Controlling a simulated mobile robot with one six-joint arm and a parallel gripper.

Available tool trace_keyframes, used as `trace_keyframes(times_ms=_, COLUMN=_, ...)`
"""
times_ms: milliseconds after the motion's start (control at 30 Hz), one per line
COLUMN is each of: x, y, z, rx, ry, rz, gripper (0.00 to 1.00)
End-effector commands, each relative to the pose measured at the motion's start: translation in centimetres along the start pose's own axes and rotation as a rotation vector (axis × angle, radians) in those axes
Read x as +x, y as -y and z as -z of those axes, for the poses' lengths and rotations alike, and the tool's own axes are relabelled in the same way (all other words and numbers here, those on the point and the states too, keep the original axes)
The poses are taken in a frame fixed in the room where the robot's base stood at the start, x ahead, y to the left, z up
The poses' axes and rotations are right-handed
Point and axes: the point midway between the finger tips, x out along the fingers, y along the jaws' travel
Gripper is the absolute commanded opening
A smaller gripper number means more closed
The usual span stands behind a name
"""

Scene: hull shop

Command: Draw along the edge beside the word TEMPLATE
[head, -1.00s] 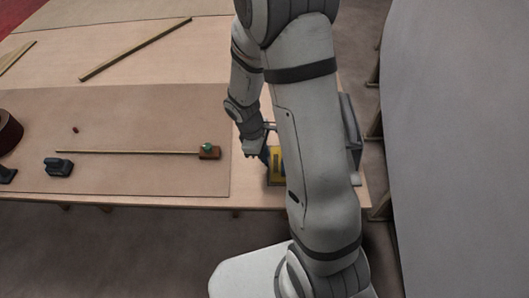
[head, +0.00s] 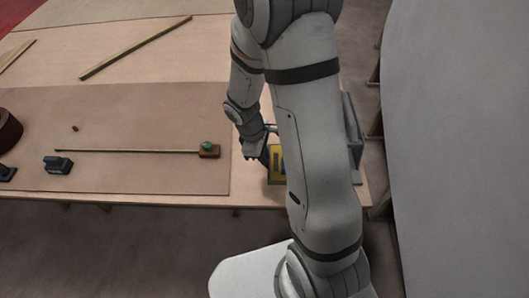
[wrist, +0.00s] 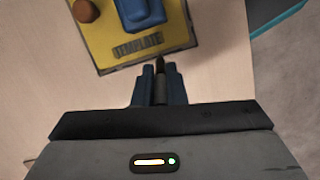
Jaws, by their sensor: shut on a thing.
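The yellow template (wrist: 99,39) lies flat on the pale table in the wrist view, with the word TEMPLATE (wrist: 138,45) printed near its lower edge. A blue block-like grip (wrist: 140,12) sits on it. My gripper (wrist: 158,78) has its blue fingers shut on a dark pointed marking tool (wrist: 160,66). The tool's tip is close to the edge beside the word; I cannot tell whether it touches the table. No drawn line is clear there. In the head view my arm partly hides the template (head: 275,170), and my gripper is just left of it.
A brown round knob (wrist: 84,11) is near the template's upper left. A large curved hull panel (head: 450,150) stands at right.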

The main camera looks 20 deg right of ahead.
Motion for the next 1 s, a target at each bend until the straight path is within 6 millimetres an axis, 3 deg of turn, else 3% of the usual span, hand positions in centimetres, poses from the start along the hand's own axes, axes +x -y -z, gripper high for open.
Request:
trace_keyframes(times_ms=433, x=-0.4, y=0.1, z=-0.1, rx=-0.001, ry=-0.001, rz=-0.001, gripper=0.00)
trace_keyframes(times_ms=1000, x=-4.8, y=-0.2, z=-1.2, rx=-0.001, ry=-0.001, rz=-0.001, gripper=0.00)
